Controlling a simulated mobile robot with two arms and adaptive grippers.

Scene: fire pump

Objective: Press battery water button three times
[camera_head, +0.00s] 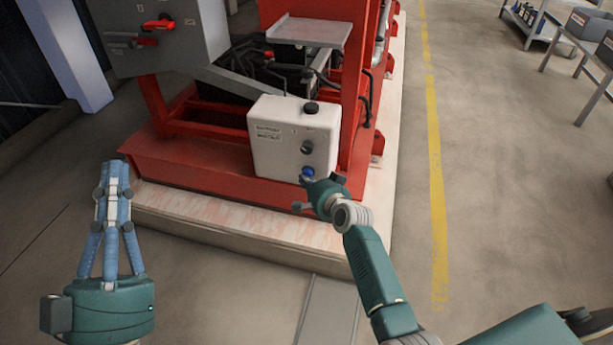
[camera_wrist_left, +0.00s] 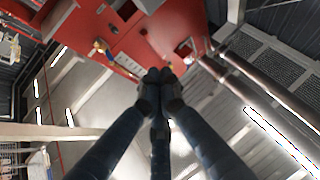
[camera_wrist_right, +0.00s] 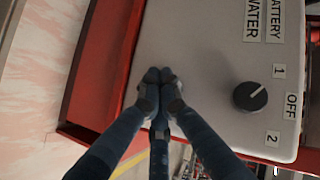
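The white battery water box (camera_head: 275,140) sits on the red pump frame in the head view. On its front are a blue button (camera_head: 308,172) low at the right and a dark rotary knob (camera_head: 307,147) above it. My right gripper (camera_head: 306,182) is shut and empty, its tips right at the blue button; I cannot tell whether they touch. In the right wrist view the shut fingertips (camera_wrist_right: 160,75) are in front of the white face, and the button is hidden. The knob (camera_wrist_right: 250,96) shows there. My left gripper (camera_head: 114,165) is shut and empty, away from the box.
A grey control cabinet (camera_head: 160,35) with red handles stands at the upper left. The red frame (camera_head: 190,160) rests on a pale plinth (camera_head: 240,220). Open floor with a yellow line (camera_head: 435,180) lies to the right. Shelving (camera_head: 530,20) is far right.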

